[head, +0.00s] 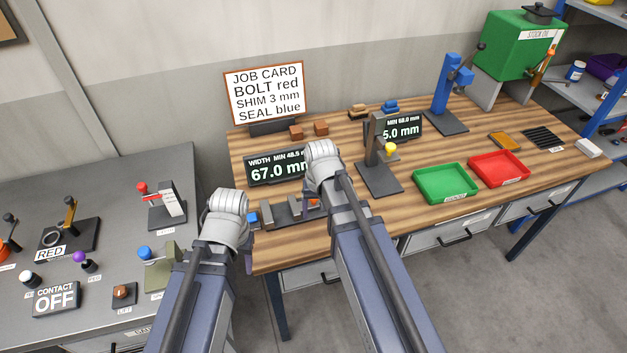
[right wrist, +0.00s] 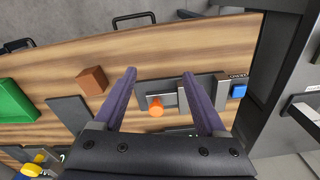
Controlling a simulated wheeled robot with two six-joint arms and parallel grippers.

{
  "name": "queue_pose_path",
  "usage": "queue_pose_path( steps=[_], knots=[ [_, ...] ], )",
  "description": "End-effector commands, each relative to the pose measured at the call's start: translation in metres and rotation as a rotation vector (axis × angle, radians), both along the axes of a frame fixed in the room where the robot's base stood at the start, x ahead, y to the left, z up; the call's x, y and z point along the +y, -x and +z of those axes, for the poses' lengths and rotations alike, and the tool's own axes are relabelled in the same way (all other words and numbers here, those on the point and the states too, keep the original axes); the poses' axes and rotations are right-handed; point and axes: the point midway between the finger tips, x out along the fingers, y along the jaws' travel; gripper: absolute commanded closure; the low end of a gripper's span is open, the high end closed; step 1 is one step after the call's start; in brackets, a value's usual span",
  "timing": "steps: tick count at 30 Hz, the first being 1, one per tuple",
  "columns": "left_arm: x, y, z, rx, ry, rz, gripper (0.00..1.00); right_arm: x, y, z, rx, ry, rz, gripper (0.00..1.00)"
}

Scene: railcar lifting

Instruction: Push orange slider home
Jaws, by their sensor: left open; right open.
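The orange slider (head: 314,203) is a small orange knob on the grey width gauge (head: 284,214) near the bench's front left edge. In the right wrist view the orange knob (right wrist: 155,108) shows between my right gripper's two fingers. My right gripper (right wrist: 159,75) is open and empty, above the gauge; I cannot tell whether it touches it. In the head view my right gripper (head: 322,155) is seen from behind, fingers hidden. A display (head: 275,167) behind the gauge reads WIDTH, 67.0 mm.
A blue block (right wrist: 238,90) sits at the gauge's end. A stand with a yellow knob (head: 390,148) is right of the gauge. Green (head: 446,199) and red (head: 499,181) trays lie further right. A grey console (head: 110,200) with levers stands left.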

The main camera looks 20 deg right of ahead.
Motion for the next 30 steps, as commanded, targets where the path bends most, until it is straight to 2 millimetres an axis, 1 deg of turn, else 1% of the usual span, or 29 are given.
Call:
queue_pose_path(
  steps=[1,3,9,12,15,17,25,30],
  knots=[
    [0.0,0.0,0.003,0.0,0.0,0.0,0.5,-0.004,-0.026,0.003,0.004,-0.004,-0.064,0.26],
    [0.0,0.0,0.002,0.0,0.0,0.0,0.5,-0.008,-0.047,0.002,0.011,-0.009,-0.15,0.26],
    [0.0,0.0,0.001,0.0,0.0,0.0,0.5,-0.017,-0.1,0.001,0.031,-0.015,-0.377,0.26],
    [0.0,0.0,0.001,0.0,0.0,0.0,0.5,-0.02,-0.121,0.001,0.04,-0.016,-0.469,0.26],
    [0.0,0.0,0.001,0.0,0.0,0.0,0.5,-0.022,-0.131,0.001,0.046,-0.016,-0.527,0.26],
    [0.0,0.0,0.001,0.0,0.0,0.0,0.5,-0.023,-0.133,0.001,0.047,-0.017,-0.546,0.26],
    [0.0,0.0,-0.002,0.0,0.0,0.0,0.5,-0.023,-0.133,-0.002,0.048,-0.016,-0.555,0.26],
    [0.0,0.0,-0.013,0.0,0.0,-0.002,0.5,-0.023,-0.133,-0.014,0.048,-0.016,-0.554,0.26]
  ],
)
